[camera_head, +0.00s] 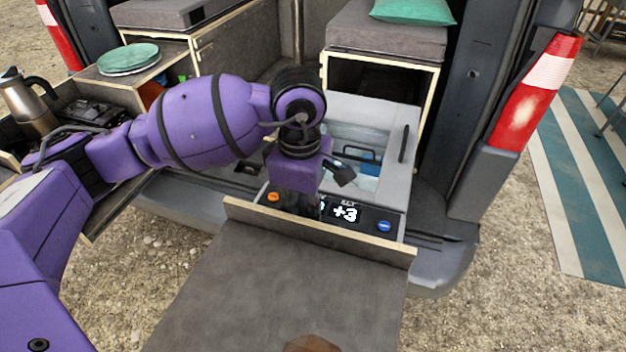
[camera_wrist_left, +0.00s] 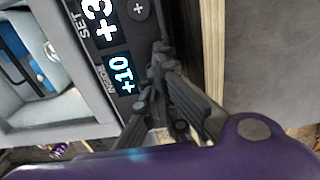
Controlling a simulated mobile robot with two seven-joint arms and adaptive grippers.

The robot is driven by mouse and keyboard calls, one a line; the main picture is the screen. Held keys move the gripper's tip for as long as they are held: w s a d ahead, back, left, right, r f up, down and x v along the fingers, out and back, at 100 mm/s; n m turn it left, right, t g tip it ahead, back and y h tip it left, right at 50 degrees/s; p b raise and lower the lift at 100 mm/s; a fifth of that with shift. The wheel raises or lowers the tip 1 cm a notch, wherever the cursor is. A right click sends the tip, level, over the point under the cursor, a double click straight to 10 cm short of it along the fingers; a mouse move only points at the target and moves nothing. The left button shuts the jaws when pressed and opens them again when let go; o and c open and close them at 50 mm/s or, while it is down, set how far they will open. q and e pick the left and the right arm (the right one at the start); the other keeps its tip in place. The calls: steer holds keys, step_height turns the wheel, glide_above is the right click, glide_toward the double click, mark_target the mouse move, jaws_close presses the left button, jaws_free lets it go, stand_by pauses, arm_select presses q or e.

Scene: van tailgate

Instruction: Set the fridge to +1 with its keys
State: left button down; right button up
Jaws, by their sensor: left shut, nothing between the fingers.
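The fridge (camera_head: 398,135) is a grey open-topped box at the van's rear; its inside holds something blue. Its dark front panel (camera_head: 362,222) shows "+3", with an orange key (camera_head: 273,197) at the left and a blue key (camera_head: 384,226) at the right. In the left wrist view the set display (camera_wrist_left: 100,20) reads +3 and the inside display (camera_wrist_left: 122,74) reads +10. A round key marked + (camera_wrist_left: 138,9) lies beside the set display. My left gripper (camera_head: 305,207) is shut and empty, close over the panel, hiding part of it; whether it touches is unclear. My right gripper is out of view.
A raised wooden edge (camera_head: 315,232) of the grey board (camera_head: 285,290) runs just in front of the panel. Cushioned seats flank the fridge area behind. A green plate stack (camera_head: 128,58) and metal pot (camera_head: 25,100) stand at the left.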

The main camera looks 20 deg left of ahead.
arm_select(q)
steer(key=shift+f, duration=0.2)
steer(key=shift+f, duration=0.1)
